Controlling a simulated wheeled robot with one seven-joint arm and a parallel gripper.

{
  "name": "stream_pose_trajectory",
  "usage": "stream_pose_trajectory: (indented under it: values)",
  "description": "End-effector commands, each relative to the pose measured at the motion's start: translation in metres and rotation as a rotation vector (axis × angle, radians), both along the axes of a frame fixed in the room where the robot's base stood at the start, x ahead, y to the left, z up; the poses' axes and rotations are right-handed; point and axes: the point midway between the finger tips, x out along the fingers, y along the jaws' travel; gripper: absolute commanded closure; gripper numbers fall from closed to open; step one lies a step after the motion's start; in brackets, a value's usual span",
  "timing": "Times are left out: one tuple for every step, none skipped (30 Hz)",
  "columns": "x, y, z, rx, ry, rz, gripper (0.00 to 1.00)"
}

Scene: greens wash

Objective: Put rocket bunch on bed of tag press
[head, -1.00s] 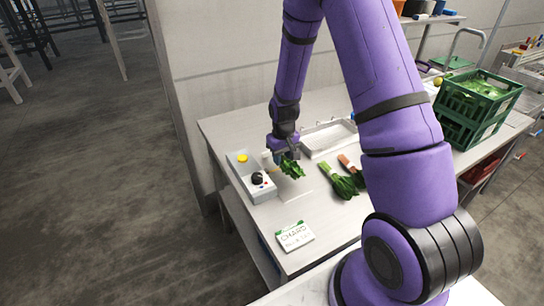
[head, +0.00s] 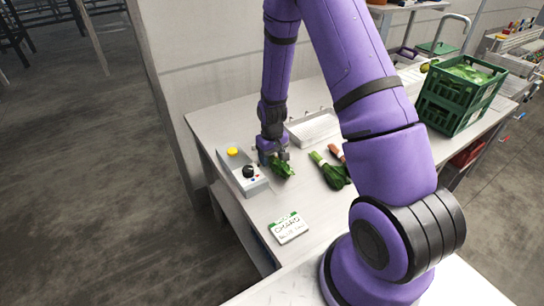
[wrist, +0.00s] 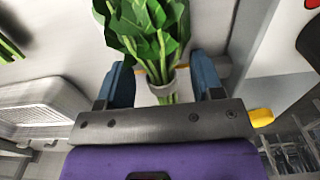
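The press has a yellow button and a black knob on top. My gripper (head: 272,157) is down at the stem end of the bunch. In the wrist view the banded stems of the bunch (wrist: 148,30) lie between my two blue fingers (wrist: 163,85), with a gap on each side. The fingers look open.
Other bunches (head: 331,172) lie on the table to the right. A pale shallow tray (head: 312,130) stands behind. A card reading CHARD (head: 288,228) lies in front. Green crates (head: 455,100) stand far right. The table between card and bunches is clear.

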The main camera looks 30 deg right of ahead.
Motion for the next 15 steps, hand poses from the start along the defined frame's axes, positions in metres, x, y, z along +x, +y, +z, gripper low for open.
stream_pose_trajectory:
  values:
    - [0.0,0.0,0.0,0.0,0.0,0.0,0.39]
    - [0.0,0.0,0.0,0.0,0.0,0.0,0.39]
    - [0.0,0.0,0.0,0.0,0.0,0.0,0.39]
    - [0.0,0.0,0.0,0.0,0.0,0.0,0.39]
    - [0.0,0.0,0.0,0.0,0.0,0.0,0.39]
    - [0.0,0.0,0.001,0.0,0.0,0.0,0.39]
    - [0.0,0.0,0.003,0.0,-0.001,0.0,0.39]
    - [0.0,0.0,0.004,0.0,-0.001,0.0,0.39]
    - [0.0,0.0,0.007,0.0,-0.002,0.0,0.39]
    - [0.0,0.0,0.01,0.0,-0.002,0.0,0.39]
    - [0.001,0.0,0.014,0.0,-0.002,0.0,0.39]
    - [0.001,0.0,0.02,-0.001,-0.003,0.0,0.39]
    - [0.001,0.0,0.024,-0.001,-0.004,0.0,0.39]
    - [0.001,0.0,0.029,-0.001,-0.004,0.0,0.39]
    - [0.001,0.0,0.037,-0.001,-0.004,0.0,0.39]
